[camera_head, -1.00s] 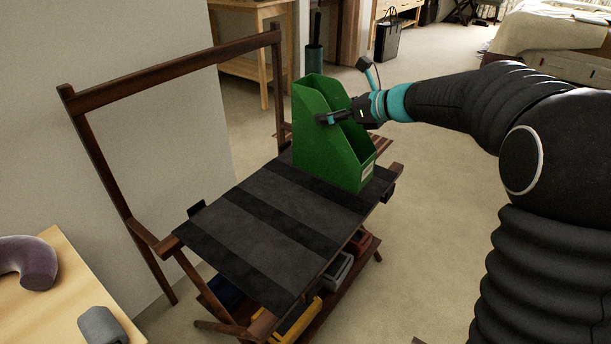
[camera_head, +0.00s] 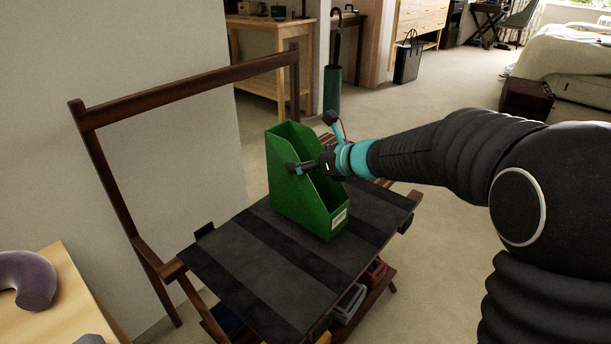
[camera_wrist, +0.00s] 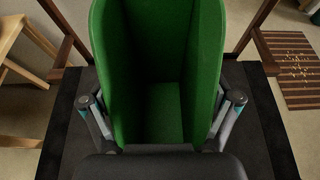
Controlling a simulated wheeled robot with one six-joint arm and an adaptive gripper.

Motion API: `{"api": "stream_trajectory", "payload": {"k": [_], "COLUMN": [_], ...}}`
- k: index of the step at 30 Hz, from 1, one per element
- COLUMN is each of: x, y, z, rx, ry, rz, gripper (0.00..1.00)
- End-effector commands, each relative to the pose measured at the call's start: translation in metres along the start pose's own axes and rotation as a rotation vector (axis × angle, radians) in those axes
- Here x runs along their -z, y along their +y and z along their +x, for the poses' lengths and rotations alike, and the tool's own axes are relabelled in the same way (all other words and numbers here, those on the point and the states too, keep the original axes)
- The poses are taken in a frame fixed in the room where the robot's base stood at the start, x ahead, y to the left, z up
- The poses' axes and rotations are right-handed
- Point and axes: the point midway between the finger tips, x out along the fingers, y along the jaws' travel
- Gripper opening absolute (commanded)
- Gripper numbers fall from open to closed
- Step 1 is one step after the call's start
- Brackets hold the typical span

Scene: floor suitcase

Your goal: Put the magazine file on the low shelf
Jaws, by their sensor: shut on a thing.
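A green magazine file (camera_head: 290,180) stands upright, open top up, over the dark striped top of the wooden rack (camera_head: 245,268). It has a pale label on its front end. My gripper (camera_head: 298,168) is shut on the file, one finger showing on its near side wall. In the wrist view the file (camera_wrist: 160,60) fills the middle, and the fingers of my gripper (camera_wrist: 161,108) flank its two sides. I cannot tell whether its base touches the rack top. The rack's lower shelf holds several bins (camera_head: 348,302) and is partly hidden under the top.
A light wooden table (camera_head: 65,290) with a purple curved object (camera_head: 28,280) stands at lower left. A green umbrella stand (camera_head: 332,90) and a black bag (camera_head: 408,62) are at the back. Carpet is clear right of the rack, partly behind my arm.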

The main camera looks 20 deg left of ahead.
Motion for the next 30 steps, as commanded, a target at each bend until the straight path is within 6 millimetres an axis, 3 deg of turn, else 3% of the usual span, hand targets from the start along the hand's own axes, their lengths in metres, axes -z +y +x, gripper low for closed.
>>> {"api": "stream_trajectory", "payload": {"k": [10,24,25,26,30], "x": [0.035,0.041,0.040,0.040,0.040], "y": [0.001,0.001,0.001,0.001,0.001], "z": [0.015,0.018,0.017,0.017,0.017], "rx": [0.001,0.002,0.002,0.002,0.002], "ry": [0.000,-0.001,0.000,0.000,0.000], "rz": [0.002,0.000,0.000,0.000,0.000], "gripper": [0.20,0.20,0.95,1.00,1.00]}}
